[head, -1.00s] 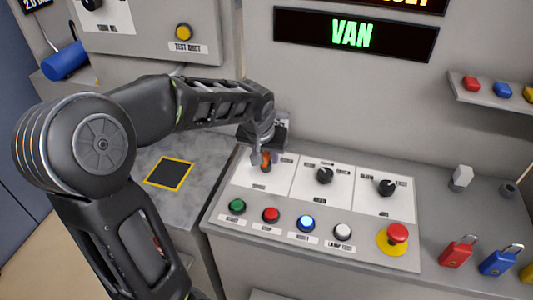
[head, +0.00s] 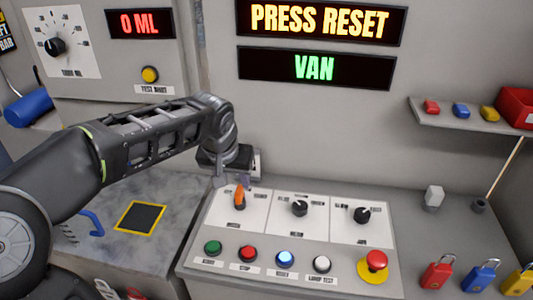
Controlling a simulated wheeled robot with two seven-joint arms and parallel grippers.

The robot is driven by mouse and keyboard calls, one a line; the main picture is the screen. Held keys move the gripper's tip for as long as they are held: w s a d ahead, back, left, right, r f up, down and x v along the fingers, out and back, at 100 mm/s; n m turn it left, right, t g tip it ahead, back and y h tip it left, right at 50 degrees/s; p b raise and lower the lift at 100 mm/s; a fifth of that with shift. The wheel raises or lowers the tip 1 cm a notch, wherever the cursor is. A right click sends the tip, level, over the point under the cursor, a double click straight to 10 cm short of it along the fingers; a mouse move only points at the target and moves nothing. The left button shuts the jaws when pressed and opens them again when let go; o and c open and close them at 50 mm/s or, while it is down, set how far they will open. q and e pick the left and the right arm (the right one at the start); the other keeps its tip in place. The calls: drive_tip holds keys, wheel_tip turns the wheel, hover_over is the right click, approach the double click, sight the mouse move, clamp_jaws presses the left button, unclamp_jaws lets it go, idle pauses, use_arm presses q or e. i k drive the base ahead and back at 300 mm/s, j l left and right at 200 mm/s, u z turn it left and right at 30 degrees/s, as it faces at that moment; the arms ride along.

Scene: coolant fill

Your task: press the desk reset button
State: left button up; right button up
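The desk reset button is the blue-white lit button (head: 285,258) with the label RESET, in the front row of the sloped control desk (head: 205,275). It stands between the red stop button (head: 248,254) and the white lamp test button (head: 322,264). My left gripper (head: 233,183) is above the orange selector knob (head: 239,198) at the desk's back left. Its fingertips look apart, with nothing held; it is behind and left of the reset button, clear of it. My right gripper is not in view.
The upper display (head: 320,20) reads PRESS RESET and the lower display (head: 315,67) reads VAN. A green button (head: 213,248), two black knobs (head: 299,208) (head: 361,215) and a red mushroom button (head: 376,260) share the desk. Padlocks (head: 437,272) stand at right.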

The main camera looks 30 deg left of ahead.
sight(285, 258)
drive_tip(key=k, duration=1)
